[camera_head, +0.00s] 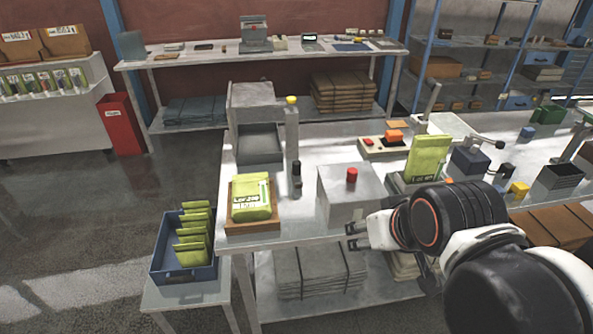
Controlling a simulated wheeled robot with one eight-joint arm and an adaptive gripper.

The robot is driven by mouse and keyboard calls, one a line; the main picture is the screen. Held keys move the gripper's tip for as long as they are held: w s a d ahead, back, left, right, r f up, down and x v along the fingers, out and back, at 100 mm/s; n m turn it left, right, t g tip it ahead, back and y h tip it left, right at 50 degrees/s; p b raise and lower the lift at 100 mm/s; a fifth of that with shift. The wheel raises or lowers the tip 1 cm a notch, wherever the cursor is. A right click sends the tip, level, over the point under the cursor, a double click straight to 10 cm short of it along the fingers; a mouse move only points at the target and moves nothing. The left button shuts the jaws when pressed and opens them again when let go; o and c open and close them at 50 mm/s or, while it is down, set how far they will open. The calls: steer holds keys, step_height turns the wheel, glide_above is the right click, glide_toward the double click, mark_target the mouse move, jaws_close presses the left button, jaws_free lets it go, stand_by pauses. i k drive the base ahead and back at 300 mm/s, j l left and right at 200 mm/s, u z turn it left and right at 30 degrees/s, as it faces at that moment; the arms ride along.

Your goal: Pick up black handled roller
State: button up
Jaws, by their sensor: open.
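I cannot tell for certain which object is the black handled roller. A small upright black object (297,177) stands on the workbench (315,236), left of the grey box with a red button (345,192); it may be the roller, but its detail is too small to tell. My gripper (354,237) is at the bench's front edge, below and right of that object and apart from it. Its fingers point left, are open, and hold nothing that I can see. My arm hides part of the bench's right front.
A green pouch (251,199) lies on a wooden block at the bench's left front. An upright green pouch (427,157) stands behind my arm. A post with a yellow top (292,130) rises behind the black object. A blue bin (183,245) holds several pouches.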

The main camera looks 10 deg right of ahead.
mark_target(295, 168)
steer(key=i+l, duration=0.1)
steer(key=i, duration=0.5)
steer(key=i+l, duration=0.1)
steer(key=i, duration=0.5)
